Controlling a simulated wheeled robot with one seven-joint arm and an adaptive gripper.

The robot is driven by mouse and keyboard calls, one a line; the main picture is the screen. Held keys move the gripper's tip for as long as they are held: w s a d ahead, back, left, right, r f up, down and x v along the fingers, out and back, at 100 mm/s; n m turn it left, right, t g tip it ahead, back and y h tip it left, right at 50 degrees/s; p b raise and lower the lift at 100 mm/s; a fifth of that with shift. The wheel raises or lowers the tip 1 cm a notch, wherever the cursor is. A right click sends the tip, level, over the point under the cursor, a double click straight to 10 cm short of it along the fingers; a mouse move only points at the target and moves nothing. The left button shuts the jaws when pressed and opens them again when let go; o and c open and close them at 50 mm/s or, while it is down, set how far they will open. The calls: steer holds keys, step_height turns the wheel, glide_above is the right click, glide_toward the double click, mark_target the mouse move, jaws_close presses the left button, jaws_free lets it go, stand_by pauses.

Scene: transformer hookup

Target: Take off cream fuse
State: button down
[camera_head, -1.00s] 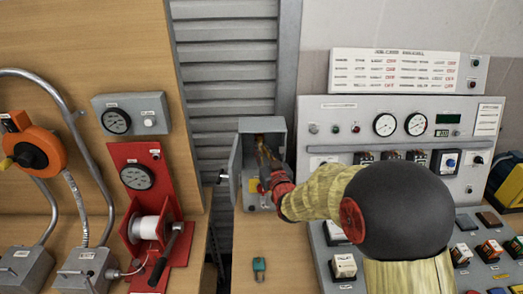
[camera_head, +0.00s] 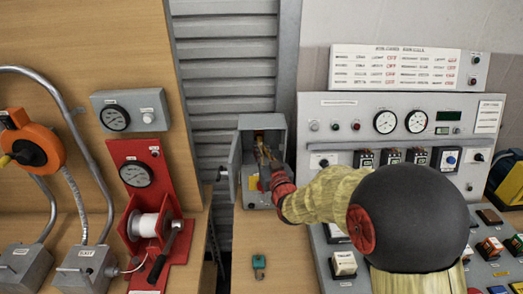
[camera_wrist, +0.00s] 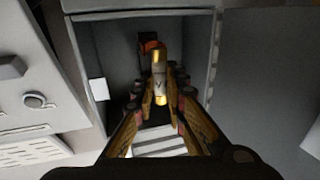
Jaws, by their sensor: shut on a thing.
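The cream fuse (camera_wrist: 159,78) has gold end caps and shows in the wrist view between my gripper's fingers, inside the open grey box. My gripper (camera_wrist: 160,100) is shut on it, one finger on each side. In the head view my gripper (camera_head: 264,158) reaches into the grey fuse box (camera_head: 246,130) from the right, and the fuse is too small and covered to make out. The box door (camera_head: 235,165) stands open to the left. An orange-red part shows behind the fuse's far end in the wrist view.
A red winch stand (camera_head: 150,180) is at the left.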

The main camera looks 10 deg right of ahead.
steer(key=s, duration=0.2)
steer(key=s+a+b, duration=0.1)
steer(key=s, duration=0.1)
steer(key=shift+s, duration=0.4)
